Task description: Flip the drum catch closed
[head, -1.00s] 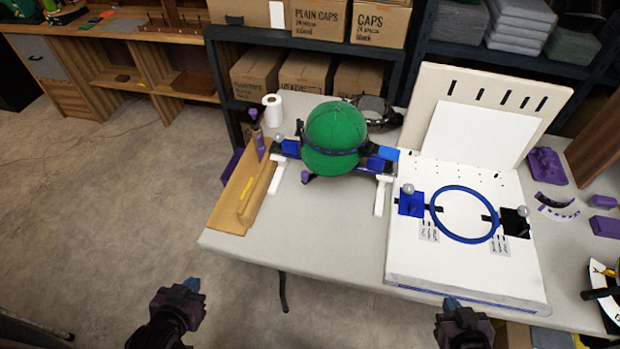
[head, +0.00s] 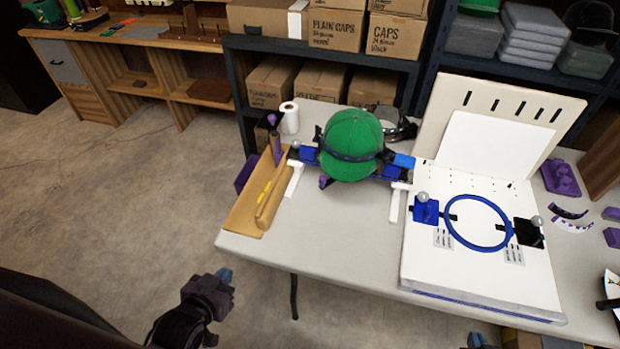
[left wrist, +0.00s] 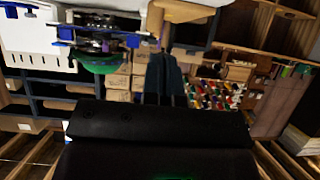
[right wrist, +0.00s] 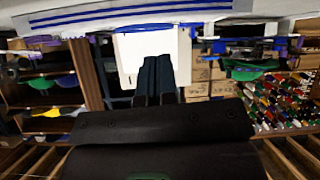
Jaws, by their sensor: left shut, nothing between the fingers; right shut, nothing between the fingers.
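A green cap (head: 352,145) sits on a drum fixture on the table, with a dark blue band (head: 345,153) across it. Blue blocks (head: 309,154) with a silver ball knob flank it, and a small purple piece (head: 324,182) shows below its left side. I cannot tell which part is the catch or how it stands. My left gripper (head: 224,277) is shut and empty in front of the table's left end, apart from the drum. My right gripper (head: 476,340) is shut and empty, mostly cut off at the bottom edge. The cap also shows in the left wrist view (left wrist: 100,66).
A white board with a blue hoop (head: 478,222) lies right of the drum. A wooden tray (head: 243,219) holds a roller at the table's left end. A white roll (head: 289,117) stands behind. The table's front strip (head: 330,245) is clear.

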